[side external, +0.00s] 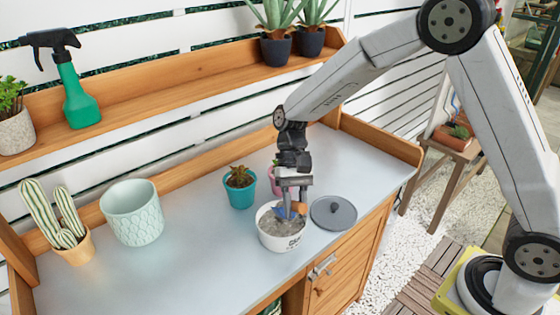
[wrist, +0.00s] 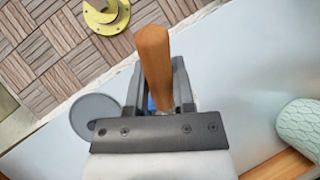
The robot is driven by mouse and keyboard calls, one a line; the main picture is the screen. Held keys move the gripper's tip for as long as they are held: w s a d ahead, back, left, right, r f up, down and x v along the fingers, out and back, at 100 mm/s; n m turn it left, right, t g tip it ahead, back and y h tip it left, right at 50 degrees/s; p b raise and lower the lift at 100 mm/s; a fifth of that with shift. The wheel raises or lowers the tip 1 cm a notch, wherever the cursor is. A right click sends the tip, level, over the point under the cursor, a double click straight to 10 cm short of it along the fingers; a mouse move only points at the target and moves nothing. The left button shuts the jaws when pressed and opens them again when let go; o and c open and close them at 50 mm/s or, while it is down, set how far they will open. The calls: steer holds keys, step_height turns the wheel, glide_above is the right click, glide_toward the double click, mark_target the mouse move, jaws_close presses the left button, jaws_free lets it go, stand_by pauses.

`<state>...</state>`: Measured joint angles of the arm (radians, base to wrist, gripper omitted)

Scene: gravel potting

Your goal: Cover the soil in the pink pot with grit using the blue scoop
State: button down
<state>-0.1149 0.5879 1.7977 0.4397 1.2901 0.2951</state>
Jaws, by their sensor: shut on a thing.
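My gripper (side external: 291,192) is shut on the blue scoop (side external: 286,212). The scoop's blue part is down at the grit in the white tub (side external: 282,242); how deep it sits I cannot tell. Its orange-brown wooden handle stands up between my fingers in the wrist view (wrist: 153,60). The pink pot (side external: 273,178) stands behind the tub, mostly hidden by my gripper, and its soil cannot be seen. The grey grit (side external: 272,226) shows inside the tub's rim.
A grey round lid (side external: 334,212) lies right of the tub. A teal pot (side external: 240,190) with a succulent stands to its left. A pale green pot (side external: 133,213) and a potted cactus (side external: 78,246) stand further left. The bench (side external: 190,262) is clear at front left.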

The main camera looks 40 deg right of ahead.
steer(key=shift+w+d+r+g, duration=0.15)
steer(key=shift+w+r+g, duration=0.2)
steer(key=shift+r+g, duration=0.05)
steer(key=shift+w+r+g+y, duration=0.15)
steer(key=shift+w+g+y, duration=0.1)
steer(key=shift+g+y, duration=0.05)
steer(key=shift+w+d+r, duration=0.15)
steer(key=shift+w, duration=0.1)
steer(key=shift+w+d+r+g+y, duration=0.2)
steer(key=shift+w+r+g+y, duration=0.15)
steer(key=shift+g, duration=0.35)
steer(key=shift+f, duration=0.1)
stand_by(0.6)
steer(key=shift+s+a+f+t+h, duration=0.35)
steer(key=shift+s+f+t+h, duration=0.15)
steer(key=shift+s+f+t, duration=0.45)
steer(key=shift+s+a+f+t+h, duration=0.3)
steer(key=shift+s+f+t+h, duration=0.25)
steer(key=shift+t, duration=0.6)
steer(key=shift+s+a+f+t+h, duration=0.3)
steer(key=shift+s+f+t, duration=0.35)
steer(key=shift+t, duration=0.15)
steer(key=shift+s+a+f+t+h, duration=0.15)
steer(key=shift+s+f+t+h, duration=0.15)
steer(key=shift+s+f+t, duration=0.4)
steer(key=shift+w+r, duration=0.15)
steer(key=shift+r, duration=0.05)
